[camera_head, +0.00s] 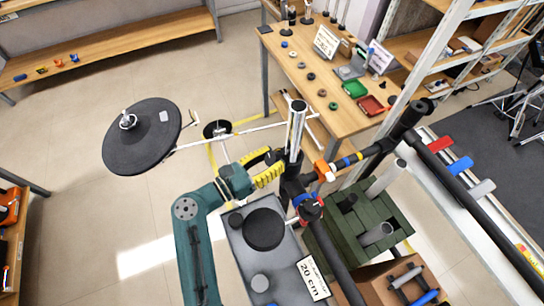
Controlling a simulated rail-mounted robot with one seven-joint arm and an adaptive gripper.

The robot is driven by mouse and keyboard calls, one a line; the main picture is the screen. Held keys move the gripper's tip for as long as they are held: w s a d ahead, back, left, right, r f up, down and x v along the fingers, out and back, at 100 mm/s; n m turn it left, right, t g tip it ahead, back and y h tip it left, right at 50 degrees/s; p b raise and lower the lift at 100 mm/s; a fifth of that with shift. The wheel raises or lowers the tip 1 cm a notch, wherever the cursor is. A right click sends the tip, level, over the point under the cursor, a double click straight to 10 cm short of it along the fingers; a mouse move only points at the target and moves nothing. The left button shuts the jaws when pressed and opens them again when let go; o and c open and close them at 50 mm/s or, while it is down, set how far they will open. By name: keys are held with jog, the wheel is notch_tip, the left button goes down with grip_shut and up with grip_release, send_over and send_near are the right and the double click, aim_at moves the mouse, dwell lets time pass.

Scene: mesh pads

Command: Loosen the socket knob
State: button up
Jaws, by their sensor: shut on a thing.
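My gripper (277,164), with yellow-and-black fingers on my teal arm, reaches in from the left to a black clamp socket (291,183) at the centre. A shiny metal tube (297,125) stands upright in this socket. The fingers are shut at the socket's left side on what seems to be the socket knob, which they mostly hide. How far the knob is turned cannot be told. A clamp with red and blue parts (309,208) sits just below on the black rail, and an orange piece (323,170) is to the right.
A round black pad (143,137) on a stand is at the left. A grey case with a black disc (264,229) lies below the gripper. A green crate with tubes (335,246) stands close at the right. A wooden table (305,75) is behind.

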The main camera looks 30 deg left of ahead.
jog(key=n+y+p, duration=0.1)
jog(key=p, duration=0.2)
jog(key=r+n+y+p, duration=0.1)
jog(key=n+p, duration=0.1)
jog(key=p, duration=0.1)
jog(key=shift+d+y, duration=0.15)
jog(key=shift+y, duration=0.15)
jog(key=n+y+p, duration=0.3)
jog(key=n+p, duration=0.1)
jog(key=p, duration=0.4)
jog(key=shift+r, duration=0.1)
jog(key=n+y+p, duration=0.1)
jog(key=p, duration=0.2)
jog(key=n+y+p, duration=0.1)
jog(key=n+p, duration=0.1)
jog(key=p, duration=0.1)
jog(key=shift+f, duration=0.25)
jog(key=shift+f+n+g+y+p, duration=0.3)
jog(key=shift+n+y+p, duration=0.2)
jog(key=shift+n+p, duration=0.2)
jog(key=shift+f, duration=0.1)
jog(key=o, duration=1.2)
